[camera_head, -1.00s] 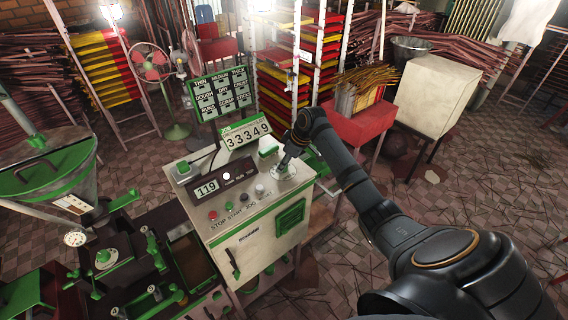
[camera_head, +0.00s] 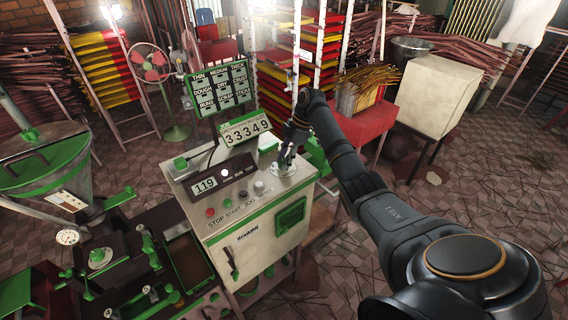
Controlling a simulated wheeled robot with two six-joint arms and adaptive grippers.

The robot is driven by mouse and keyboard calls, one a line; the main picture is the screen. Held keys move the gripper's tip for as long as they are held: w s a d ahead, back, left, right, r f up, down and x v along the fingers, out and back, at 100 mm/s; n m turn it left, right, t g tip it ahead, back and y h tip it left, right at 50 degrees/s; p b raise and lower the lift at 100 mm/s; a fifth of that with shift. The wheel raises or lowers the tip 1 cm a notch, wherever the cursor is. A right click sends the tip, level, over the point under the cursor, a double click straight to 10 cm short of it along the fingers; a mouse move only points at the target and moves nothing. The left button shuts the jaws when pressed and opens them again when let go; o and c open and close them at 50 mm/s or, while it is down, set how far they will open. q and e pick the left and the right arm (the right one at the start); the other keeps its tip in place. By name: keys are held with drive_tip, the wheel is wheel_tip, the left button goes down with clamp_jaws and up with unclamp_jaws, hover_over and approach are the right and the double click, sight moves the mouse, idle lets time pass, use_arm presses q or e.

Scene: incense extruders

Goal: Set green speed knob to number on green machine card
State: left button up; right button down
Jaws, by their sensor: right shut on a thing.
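The green machine's control cabinet (camera_head: 236,222) stands in the middle, cream with green trim. A card (camera_head: 246,133) on its top reads 33349 under a green header. A dark display (camera_head: 205,184) reads 119. My right gripper (camera_head: 284,163) points down at the cabinet top's right side, over a round pale dial plate (camera_head: 287,169). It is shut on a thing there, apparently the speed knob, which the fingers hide. The knob's pointer and setting cannot be made out. My left gripper is not in view.
Buttons labelled STOP, START and JOG (camera_head: 228,205) line the cabinet's front edge. A green-framed board (camera_head: 219,87) stands behind the card. A red table (camera_head: 362,127) with incense sticks is at the right. The extruder (camera_head: 103,258) fills the lower left.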

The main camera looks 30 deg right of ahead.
drive_tip(key=n+g+b, duration=0.1)
drive_tip(key=n+b, duration=0.1)
drive_tip(key=n, duration=0.1)
drive_tip(key=shift+w+d+r, duration=0.1)
drive_tip(key=shift+w, duration=0.1)
drive_tip(key=shift+r+n+g+b, duration=0.1)
drive_tip(key=shift+n+g+b, duration=0.25)
drive_tip(key=shift+n, duration=0.25)
drive_tip(key=shift+r, duration=0.1)
drive_tip(key=c, duration=1.3)
unclamp_jaws()
drive_tip(key=o, duration=0.3)
drive_tip(key=shift+f, duration=0.2)
